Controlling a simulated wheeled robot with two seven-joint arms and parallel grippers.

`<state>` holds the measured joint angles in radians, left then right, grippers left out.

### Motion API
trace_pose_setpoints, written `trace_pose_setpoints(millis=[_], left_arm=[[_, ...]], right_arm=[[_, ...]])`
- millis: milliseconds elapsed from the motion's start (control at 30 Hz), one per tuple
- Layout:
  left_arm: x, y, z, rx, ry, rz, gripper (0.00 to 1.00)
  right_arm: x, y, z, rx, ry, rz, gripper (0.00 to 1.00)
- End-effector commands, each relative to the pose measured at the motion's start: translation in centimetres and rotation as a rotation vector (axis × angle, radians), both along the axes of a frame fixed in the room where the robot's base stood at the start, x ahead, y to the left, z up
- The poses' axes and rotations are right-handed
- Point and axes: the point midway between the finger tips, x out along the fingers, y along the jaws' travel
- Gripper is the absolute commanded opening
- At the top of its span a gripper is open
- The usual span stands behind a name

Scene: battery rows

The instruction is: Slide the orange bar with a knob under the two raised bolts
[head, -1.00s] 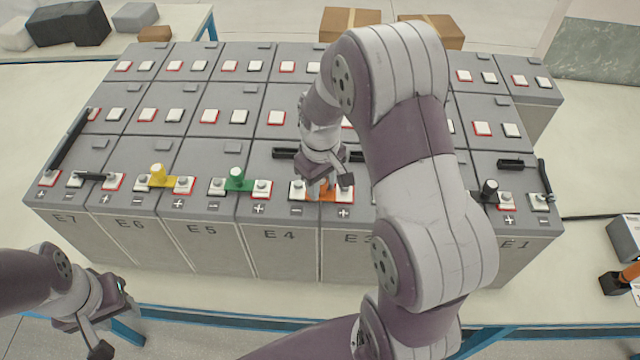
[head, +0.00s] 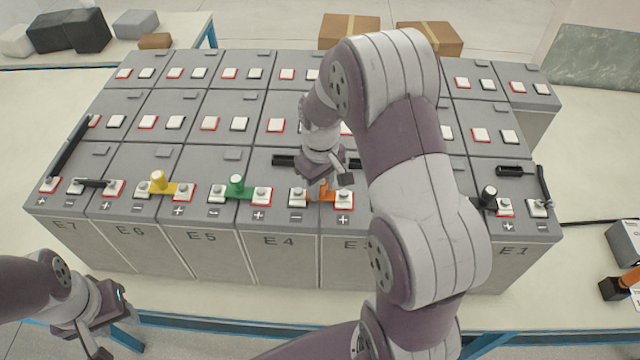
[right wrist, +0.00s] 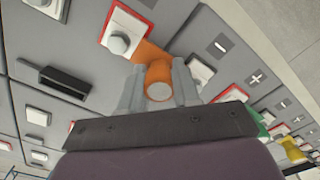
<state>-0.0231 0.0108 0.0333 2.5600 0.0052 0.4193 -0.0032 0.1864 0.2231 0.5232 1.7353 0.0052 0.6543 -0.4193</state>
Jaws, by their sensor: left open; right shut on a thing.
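The orange bar (head: 328,196) lies between two white terminal pads on the front row, beside the E4 and E3 labels. Its round knob (right wrist: 159,84) stands between the fingers of my right gripper (right wrist: 160,88), which is shut on it. The left raised bolt (head: 297,190) and right raised bolt (head: 344,194) sit on these pads. In the right wrist view, one bolt (right wrist: 119,43) is on a red-edged pad near the bar, and the other (right wrist: 201,70) is behind a finger. I cannot tell whether the bar's ends are under them. My left gripper (head: 115,330) is open and empty, in front of the table.
A green bar (head: 238,188) and a yellow bar (head: 160,182) with knobs bridge pads to the left. A black knob (head: 488,194) stands at the right. Black handles (head: 515,170) lie on the battery tops. My right arm hides part of the middle.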

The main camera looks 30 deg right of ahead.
Motion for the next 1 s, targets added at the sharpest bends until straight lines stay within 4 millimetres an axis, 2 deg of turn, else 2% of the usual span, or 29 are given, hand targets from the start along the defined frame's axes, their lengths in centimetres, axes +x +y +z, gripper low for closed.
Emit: trace_pose_setpoints(millis=[733,767,833,867,1000], left_arm=[[0.00,0.00,0.09,0.000,0.000,0.000,0.43],[0.00,0.00,0.09,0.000,0.000,0.000,0.43],[0.00,0.00,0.09,0.000,0.000,0.000,0.43],[0.00,0.00,0.08,0.000,0.000,0.000,0.43],[0.00,0.00,0.09,0.000,0.000,0.000,0.43]], right_arm=[[0.22,-0.07,-0.07,-0.001,-0.007,-0.001,0.00],[0.22,-0.07,-0.07,-0.001,-0.007,-0.001,0.35],[0.20,-0.08,-0.08,-0.002,-0.007,-0.001,0.57],[0.19,-0.07,-0.09,-0.002,-0.007,-0.001,0.61],[0.16,-0.06,-0.11,-0.001,-0.004,-0.001,0.61]])
